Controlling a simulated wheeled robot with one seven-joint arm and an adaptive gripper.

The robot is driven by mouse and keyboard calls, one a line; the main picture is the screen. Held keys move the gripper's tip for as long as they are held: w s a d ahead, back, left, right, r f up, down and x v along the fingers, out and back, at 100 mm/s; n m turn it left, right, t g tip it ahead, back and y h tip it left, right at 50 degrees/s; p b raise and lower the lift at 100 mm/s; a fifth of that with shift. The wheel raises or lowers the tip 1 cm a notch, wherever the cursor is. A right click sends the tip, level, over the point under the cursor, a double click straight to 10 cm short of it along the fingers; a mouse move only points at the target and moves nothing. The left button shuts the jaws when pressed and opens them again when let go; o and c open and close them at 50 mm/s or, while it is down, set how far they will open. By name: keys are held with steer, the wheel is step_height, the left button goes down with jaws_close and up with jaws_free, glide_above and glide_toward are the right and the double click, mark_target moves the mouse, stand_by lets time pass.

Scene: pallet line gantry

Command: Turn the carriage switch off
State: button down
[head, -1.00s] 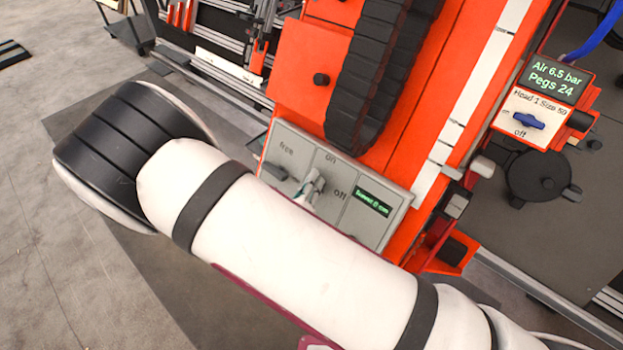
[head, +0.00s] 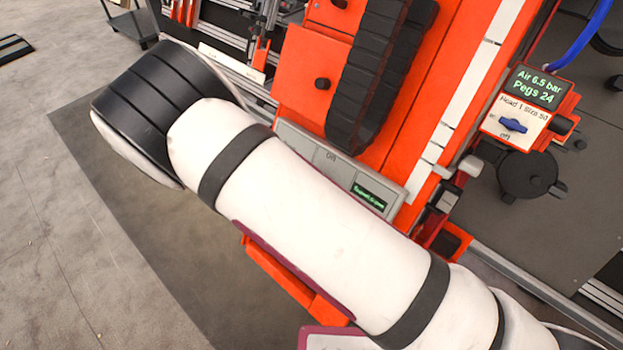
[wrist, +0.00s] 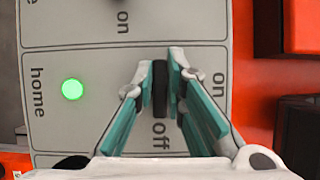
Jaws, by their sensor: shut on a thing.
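A dark switch handle (wrist: 160,101) stands on the grey panel (wrist: 110,30) in the wrist view, with "on" printed to its right and "off" below it. The handle's long side runs up and down the picture, in line with "off". My gripper (wrist: 165,72) is shut on this handle, its teal-padded fingers on either side. No name for the switch is readable. In the head view my arm hides the gripper and the handle, and only the top and right of the panel (head: 337,169) show.
A green light (wrist: 72,89) marked "home" glows on the panel. An orange frame with a black cable chain (head: 370,80) rises behind. To the right, a separate box (head: 520,115) carries a blue switch (head: 513,125) and a green-text display.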

stand_by(0.5)
steer(key=c, duration=1.6)
jaws_free()
steer(key=shift+c, duration=0.2)
steer(key=v, duration=1.2)
